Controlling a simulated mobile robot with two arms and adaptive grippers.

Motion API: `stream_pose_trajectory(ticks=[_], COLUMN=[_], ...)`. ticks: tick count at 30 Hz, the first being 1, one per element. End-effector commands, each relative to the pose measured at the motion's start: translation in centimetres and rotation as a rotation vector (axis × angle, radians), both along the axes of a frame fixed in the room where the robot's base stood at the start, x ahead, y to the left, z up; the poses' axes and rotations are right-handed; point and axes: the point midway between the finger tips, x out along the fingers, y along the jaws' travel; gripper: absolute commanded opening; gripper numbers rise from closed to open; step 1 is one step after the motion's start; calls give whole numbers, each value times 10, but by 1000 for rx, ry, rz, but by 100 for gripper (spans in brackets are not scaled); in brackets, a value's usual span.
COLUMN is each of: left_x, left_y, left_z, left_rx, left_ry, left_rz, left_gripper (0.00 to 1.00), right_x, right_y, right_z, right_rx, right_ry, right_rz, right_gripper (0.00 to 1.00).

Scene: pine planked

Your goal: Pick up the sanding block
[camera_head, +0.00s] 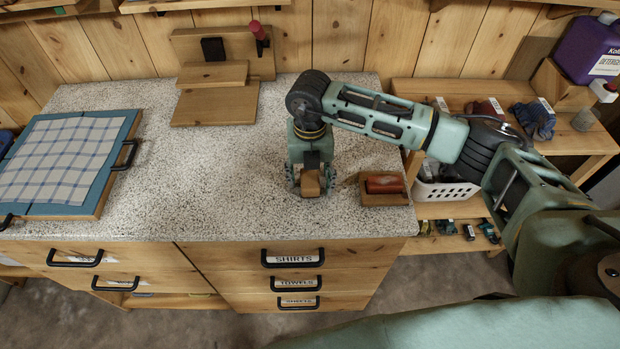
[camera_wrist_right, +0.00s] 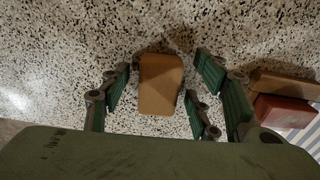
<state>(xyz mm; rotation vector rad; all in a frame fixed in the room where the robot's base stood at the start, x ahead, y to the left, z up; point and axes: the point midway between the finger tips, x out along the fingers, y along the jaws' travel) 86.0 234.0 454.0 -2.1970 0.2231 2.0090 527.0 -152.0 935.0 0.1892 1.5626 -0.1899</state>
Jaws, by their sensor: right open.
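The sanding block, a tan-brown block with rounded edges (camera_wrist_right: 160,84), lies on the speckled countertop (camera_head: 200,205). In the right wrist view it sits between the spread green fingers, with a gap on both sides. In the head view the block (camera_head: 310,183) shows at the right gripper's fingers, partly hidden by them. My right gripper (camera_head: 310,178) points down over it, open, with nothing held. My left gripper is in neither view.
A small wooden tray (camera_head: 385,199) with a reddish-brown block (camera_head: 384,184) stands just right of the gripper. A framed checked cloth panel (camera_head: 62,160) lies at the left. A wooden stand (camera_head: 215,108) is at the back. The counter between them is clear.

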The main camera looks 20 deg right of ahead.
Motion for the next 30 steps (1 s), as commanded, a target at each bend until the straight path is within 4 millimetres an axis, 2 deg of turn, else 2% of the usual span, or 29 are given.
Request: stream_pose_trajectory(ticks=[5,21,30], left_x=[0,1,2], left_y=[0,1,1], left_z=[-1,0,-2], left_rx=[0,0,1], left_ry=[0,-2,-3], left_rz=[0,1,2], left_gripper=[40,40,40], right_x=[0,0,1], right_y=[0,0,0], right_z=[0,0,2], right_rx=[0,1,2], right_ry=[0,0,-1], right_rz=[0,0,0], right_gripper=[56,9,7])
